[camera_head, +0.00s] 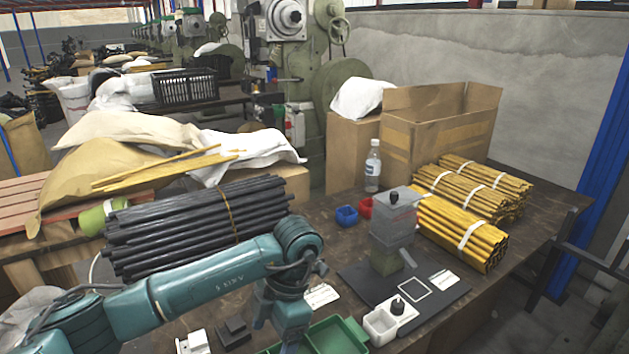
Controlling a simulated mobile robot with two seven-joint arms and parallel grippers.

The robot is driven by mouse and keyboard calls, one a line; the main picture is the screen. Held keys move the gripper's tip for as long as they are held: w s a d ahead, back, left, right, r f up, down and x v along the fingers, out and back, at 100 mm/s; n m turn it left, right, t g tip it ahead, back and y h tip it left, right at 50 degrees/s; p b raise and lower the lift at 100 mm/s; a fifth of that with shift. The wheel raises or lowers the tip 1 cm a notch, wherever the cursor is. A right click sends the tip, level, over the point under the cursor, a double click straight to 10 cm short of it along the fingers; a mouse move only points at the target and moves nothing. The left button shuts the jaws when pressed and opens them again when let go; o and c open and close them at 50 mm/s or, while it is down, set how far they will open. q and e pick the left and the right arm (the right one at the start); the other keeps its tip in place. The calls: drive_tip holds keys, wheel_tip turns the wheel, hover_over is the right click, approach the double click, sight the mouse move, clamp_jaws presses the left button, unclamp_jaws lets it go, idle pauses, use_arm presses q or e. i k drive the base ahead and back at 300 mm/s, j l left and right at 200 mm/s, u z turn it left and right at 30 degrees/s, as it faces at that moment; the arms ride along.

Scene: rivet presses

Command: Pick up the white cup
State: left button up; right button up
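A small white cup-like container (379,326) with an open square top sits at the front of the bench, beside the dark press base. It is the nearest match I see to a white cup. A white piece with a black knob (397,306) adjoins its right side. My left arm comes in from the left and bends downward left of the container, apart from it. The fingers of my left gripper are not visible; its wrist runs down to the bottom edge. My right gripper is not in view.
A grey rivet press (392,222) stands on a dark base behind the container. A green tray (335,337) lies to its left. Red (366,207) and blue (346,216) bins, a bottle (373,167), yellow bundles (462,232) and a black rod bundle (190,225) occupy the bench.

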sight(380, 326)
drive_tip(key=k, duration=0.95)
